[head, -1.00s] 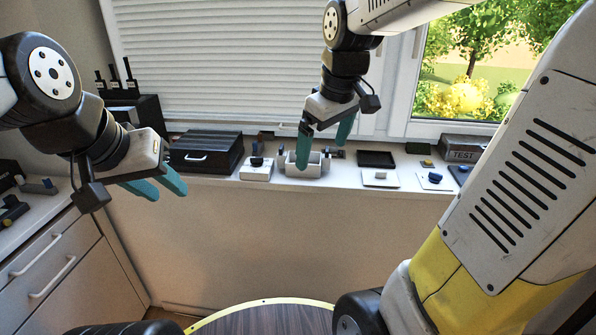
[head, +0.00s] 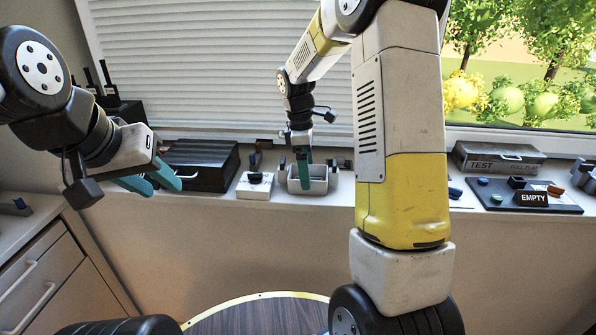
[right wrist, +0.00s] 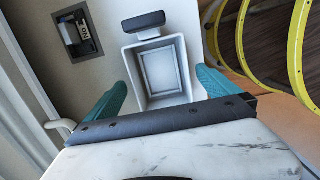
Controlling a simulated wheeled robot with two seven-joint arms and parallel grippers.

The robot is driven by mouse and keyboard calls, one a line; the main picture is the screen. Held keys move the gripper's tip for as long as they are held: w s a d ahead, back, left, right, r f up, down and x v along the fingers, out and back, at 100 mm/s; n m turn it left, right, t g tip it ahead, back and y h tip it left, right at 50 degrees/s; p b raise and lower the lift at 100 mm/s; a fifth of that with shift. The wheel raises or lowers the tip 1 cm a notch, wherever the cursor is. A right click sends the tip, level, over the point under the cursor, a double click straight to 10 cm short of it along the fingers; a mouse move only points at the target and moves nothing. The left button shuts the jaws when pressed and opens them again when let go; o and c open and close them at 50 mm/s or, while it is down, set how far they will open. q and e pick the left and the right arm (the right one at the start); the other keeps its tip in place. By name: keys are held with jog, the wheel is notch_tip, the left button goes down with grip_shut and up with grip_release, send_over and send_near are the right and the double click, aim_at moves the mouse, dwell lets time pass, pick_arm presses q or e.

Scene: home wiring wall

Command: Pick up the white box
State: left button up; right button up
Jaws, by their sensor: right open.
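The white box (head: 319,187) is an open-topped bin on the white ledge below the window, with dark posts at its sides. It also shows in the right wrist view (right wrist: 137,76), its inside empty. My right gripper (head: 303,178) points down at the box in the head view. In the right wrist view its open teal fingers (right wrist: 160,77) lie to either side of the box, and I see no grip on it. How high the fingertips are is hard to judge. My left gripper (head: 166,187) is open and empty, in front of the ledge at the left.
A black case (head: 205,166) and a small white switch box (head: 255,188) stand left of the bin. A grey TEST case (head: 497,158) and a black panel marked EMPTY (head: 545,202) are at the right. My right arm hides part of the ledge.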

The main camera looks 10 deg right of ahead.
jog(key=shift+s+d+f, duration=0.1)
jog(key=shift+d+f, duration=0.05)
jog(key=shift+f, duration=0.6)
jog(key=shift+d+f, duration=0.1)
jog(key=shift+f, duration=0.6)
jog(key=c, duration=1.7)
jog(key=shift+r, duration=0.1)
